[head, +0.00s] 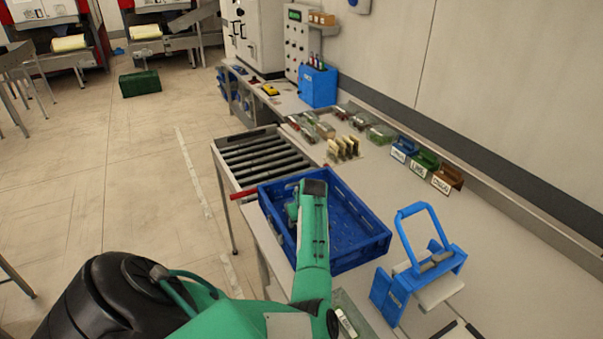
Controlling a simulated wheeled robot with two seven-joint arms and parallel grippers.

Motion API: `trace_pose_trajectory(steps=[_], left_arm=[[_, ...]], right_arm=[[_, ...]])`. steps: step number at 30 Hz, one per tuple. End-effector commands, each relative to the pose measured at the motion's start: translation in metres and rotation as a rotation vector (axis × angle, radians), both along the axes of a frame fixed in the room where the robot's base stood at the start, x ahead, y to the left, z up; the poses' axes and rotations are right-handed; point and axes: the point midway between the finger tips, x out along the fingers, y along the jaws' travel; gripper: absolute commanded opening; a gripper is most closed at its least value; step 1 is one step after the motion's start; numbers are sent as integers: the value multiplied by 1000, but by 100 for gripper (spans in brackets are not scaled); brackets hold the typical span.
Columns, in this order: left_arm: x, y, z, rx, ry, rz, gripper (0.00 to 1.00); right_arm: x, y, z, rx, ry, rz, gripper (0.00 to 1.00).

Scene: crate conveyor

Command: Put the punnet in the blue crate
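The blue crate (362,252) stands open at the near end of the roller conveyor, on the bench. My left arm reaches in from the lower left, and its wrist is over the crate's left part. The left gripper (292,211) is down inside the crate, mostly hidden behind the wrist; its fingers and anything between them cannot be made out. The visible crate floor to the right of the arm looks bare. A clear, labelled pack (347,318), perhaps a punnet, lies near the bottom edge, partly hidden by my arm. My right gripper is not in view.
Roller conveyor (262,155) lies behind the crate. Several clear packs (381,134) and upright cards (343,148) stand farther back, with blue, green and brown labelled holders (424,162). A blue handled dispenser (425,262) stands right of the crate. The bench between them is clear.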

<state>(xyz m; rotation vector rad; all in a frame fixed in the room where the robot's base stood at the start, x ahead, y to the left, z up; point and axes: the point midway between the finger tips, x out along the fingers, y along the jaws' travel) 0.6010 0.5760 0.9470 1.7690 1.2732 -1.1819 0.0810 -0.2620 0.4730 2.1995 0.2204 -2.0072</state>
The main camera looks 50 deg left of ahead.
Motion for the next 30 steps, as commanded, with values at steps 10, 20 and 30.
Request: trace_pose_trajectory(steps=[10,20,30], left_arm=[[0,0,-4,-1,0,0,70],[0,0,-2,0,0,0,76],[-4,-15,38,2,-3,0,76]], right_arm=[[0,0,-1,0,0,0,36],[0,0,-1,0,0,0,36],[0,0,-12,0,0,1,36]])
